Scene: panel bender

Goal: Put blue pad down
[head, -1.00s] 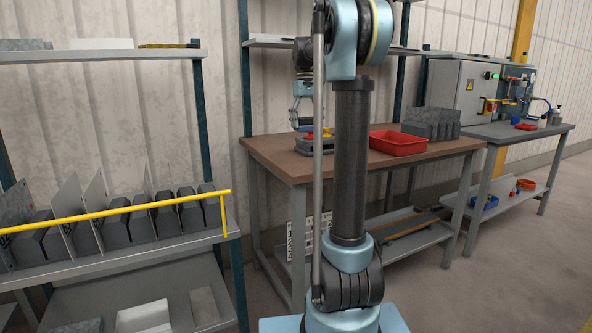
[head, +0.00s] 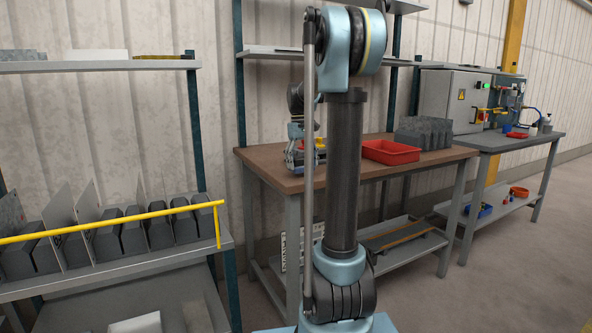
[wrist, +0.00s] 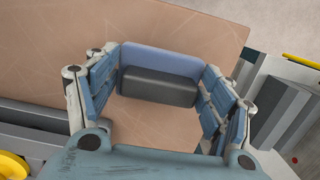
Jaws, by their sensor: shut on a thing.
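The blue pad (wrist: 160,62) is between the two fingers of my gripper (wrist: 160,82) in the wrist view. A dark grey block-like part (wrist: 157,89) lies along it, on the side nearer my palm. My gripper is shut on the pad, with a finger at each end. In the head view my gripper (head: 296,158) is low over the left part of the brown workbench (head: 270,163). I cannot tell whether the pad touches the bench top.
A red tray (head: 390,154) and dark grey blocks (head: 424,133) stand farther right on the bench. A yellow part (wrist: 10,166) shows at the wrist view's lower left corner. A rack with a yellow rail (head: 120,217) stands at left.

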